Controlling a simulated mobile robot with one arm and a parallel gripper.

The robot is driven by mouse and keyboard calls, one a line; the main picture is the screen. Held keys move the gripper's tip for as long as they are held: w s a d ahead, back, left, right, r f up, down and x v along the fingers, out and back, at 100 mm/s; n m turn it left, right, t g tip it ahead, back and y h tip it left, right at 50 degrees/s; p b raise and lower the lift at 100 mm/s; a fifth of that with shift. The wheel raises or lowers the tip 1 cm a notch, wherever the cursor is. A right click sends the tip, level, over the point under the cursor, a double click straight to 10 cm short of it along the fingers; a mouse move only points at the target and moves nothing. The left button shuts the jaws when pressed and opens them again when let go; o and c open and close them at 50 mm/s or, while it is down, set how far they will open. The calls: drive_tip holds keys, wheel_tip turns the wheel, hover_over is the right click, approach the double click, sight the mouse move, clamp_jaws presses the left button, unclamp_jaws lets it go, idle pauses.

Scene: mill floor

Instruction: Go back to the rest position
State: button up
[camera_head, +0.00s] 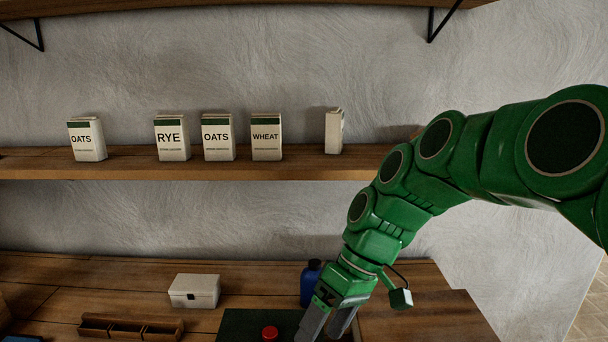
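My gripper (328,324) is at the bottom middle of the head view, at the end of my green arm. It points down over the right part of a dark mat (238,322) on the wooden worktop. Its grey fingers run out of the bottom of the picture, with a gap showing between them. The fingertips are cut off, so I cannot tell what lies between them. A red round-topped thing (270,333) stands on the mat to the left of the fingers. A blue bottle (309,284) stands just behind the gripper, partly hidden by it.
A wooden shelf (120,167) holds several cartons, among them RYE (171,138) and WHEAT (266,138). A turned carton (334,131) stands near my arm. A white box (194,291) and a divided wooden tray (130,327) lie on the worktop (425,318), whose right part is clear.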

drive_tip(key=s+d+f+m+h, duration=0.2)
drive_tip(key=s+d+f+m, duration=0.1)
drive_tip(key=s, duration=0.5)
drive_tip(key=s+d+f+m+t+h, duration=0.1)
drive_tip(key=s+d+f+m+h, duration=0.2)
drive_tip(key=s+d+m, duration=0.2)
drive_tip(key=s+d, duration=0.3)
drive_tip(key=shift+s+d+f+m, duration=0.2)
drive_tip(key=shift+s+f+m, duration=0.1)
drive_tip(key=shift+s, duration=0.1)
